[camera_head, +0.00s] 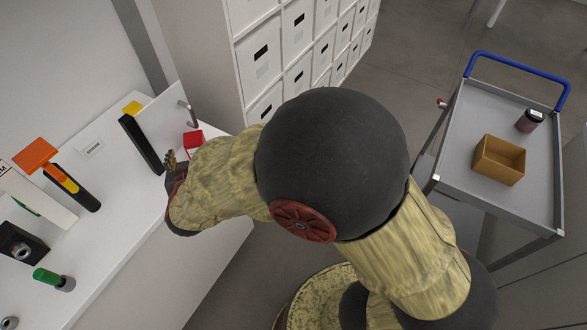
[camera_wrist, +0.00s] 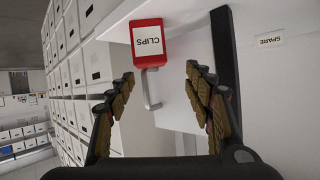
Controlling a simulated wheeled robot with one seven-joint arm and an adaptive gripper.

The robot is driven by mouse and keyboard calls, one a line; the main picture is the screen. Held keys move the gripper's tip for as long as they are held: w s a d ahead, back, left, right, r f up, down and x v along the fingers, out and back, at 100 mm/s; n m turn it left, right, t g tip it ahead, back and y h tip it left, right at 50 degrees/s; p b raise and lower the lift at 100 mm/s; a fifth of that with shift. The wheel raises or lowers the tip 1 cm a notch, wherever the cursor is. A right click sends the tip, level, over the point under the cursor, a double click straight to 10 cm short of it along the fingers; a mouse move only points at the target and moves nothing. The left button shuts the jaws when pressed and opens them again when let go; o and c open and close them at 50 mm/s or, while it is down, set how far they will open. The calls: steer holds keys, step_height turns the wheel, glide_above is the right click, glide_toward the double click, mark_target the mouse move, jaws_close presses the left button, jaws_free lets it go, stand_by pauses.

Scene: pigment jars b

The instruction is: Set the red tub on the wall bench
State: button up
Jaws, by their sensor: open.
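The red tub (camera_head: 193,142), with a white label reading CLIPS, stands on the white wall bench (camera_head: 118,215) near its edge. In the wrist view the tub (camera_wrist: 147,42) is just beyond the fingertips, nearer the left finger. My gripper (camera_head: 176,163) is over the bench, beside the tub; it also shows in the wrist view (camera_wrist: 160,75), with its two fingers spread apart and nothing between them. The fingers do not appear to touch the tub. My arm hides part of the bench edge.
Orange, green and black items are on the bench at left. A grey trolley (camera_head: 476,123) at right carries a cardboard box (camera_head: 499,160) and a dark jar (camera_head: 529,121).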

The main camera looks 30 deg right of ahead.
steer(key=s+d+r+n+g+y, duration=0.1)
steer(key=s+d+r+y, duration=0.15)
steer(key=r, duration=0.35)
steer(key=s+d+r+n+g+y, duration=0.1)
steer(key=s+d+r+y, duration=0.15)
steer(key=r, duration=0.45)
steer(key=s+d+g+h, duration=0.2)
steer(key=s+d, duration=0.6)
steer(key=s, duration=0.3)
steer(key=s+d+g+h, duration=0.1)
steer(key=s+d+g, duration=0.2)
steer(key=s+d, duration=0.6)
steer(key=s, duration=0.3)
steer(key=shift+d+r+h, duration=0.2)
steer(key=shift+r+h, duration=0.2)
steer(key=shift+a, duration=0.1)
